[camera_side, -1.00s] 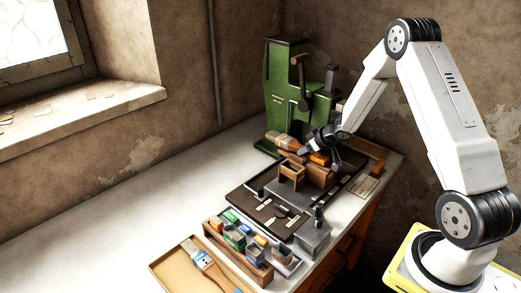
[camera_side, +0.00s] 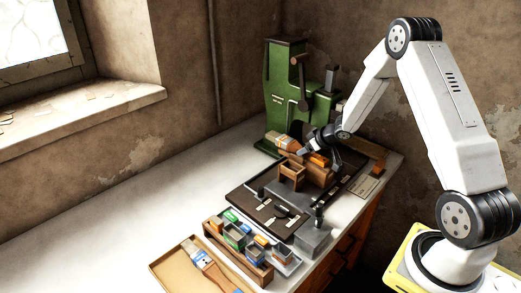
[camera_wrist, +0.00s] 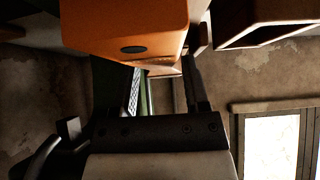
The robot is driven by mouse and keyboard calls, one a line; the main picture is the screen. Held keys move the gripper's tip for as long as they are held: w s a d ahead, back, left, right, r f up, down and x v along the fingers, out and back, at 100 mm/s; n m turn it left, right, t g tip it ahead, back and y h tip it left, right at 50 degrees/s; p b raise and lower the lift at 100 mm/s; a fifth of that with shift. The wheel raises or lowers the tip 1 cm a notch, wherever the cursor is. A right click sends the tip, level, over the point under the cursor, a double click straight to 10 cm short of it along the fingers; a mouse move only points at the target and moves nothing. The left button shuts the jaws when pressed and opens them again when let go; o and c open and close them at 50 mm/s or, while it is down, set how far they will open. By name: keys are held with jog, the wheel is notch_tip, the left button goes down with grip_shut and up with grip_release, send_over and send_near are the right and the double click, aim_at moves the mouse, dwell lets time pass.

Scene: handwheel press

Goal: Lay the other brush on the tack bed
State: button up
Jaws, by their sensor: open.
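A brush with a brown head (camera_side: 283,141) and an orange handle (camera_side: 318,159) lies by the wooden blocks in front of the green press. In the side view my gripper (camera_side: 320,153) is open at this brush, its fingers around or beside the handle; contact is unclear. In the wrist view the orange handle end (camera_wrist: 125,25), with a dark hole, looms close above the open fingers (camera_wrist: 155,85). A second brush (camera_side: 205,265), with a blue-marked ferrule and orange handle, lies in a shallow tan tray (camera_side: 165,266) at the front left. I cannot tell which surface is the tack bed.
The green press (camera_side: 284,85) stands behind my gripper. A small open wooden box (camera_side: 291,174) is just in front. A dark board (camera_side: 243,196) and a wooden rack (camera_side: 237,258) of coloured blocks lie nearer. The white bench (camera_side: 120,215) is clear at left.

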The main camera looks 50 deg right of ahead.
jog(key=shift+v, duration=5.9)
jog(key=shift+a+r, duration=0.1)
jog(key=s+a+g, duration=0.3)
jog(key=s+a, duration=0.2)
jog(key=a, duration=0.7)
jog(key=s+a+r+g, duration=0.1)
jog(key=s+a+g, duration=0.2)
jog(key=a, duration=0.9)
jog(key=s, duration=0.3)
jog(key=shift+s+r, duration=0.1)
jog(key=shift+r, duration=0.05)
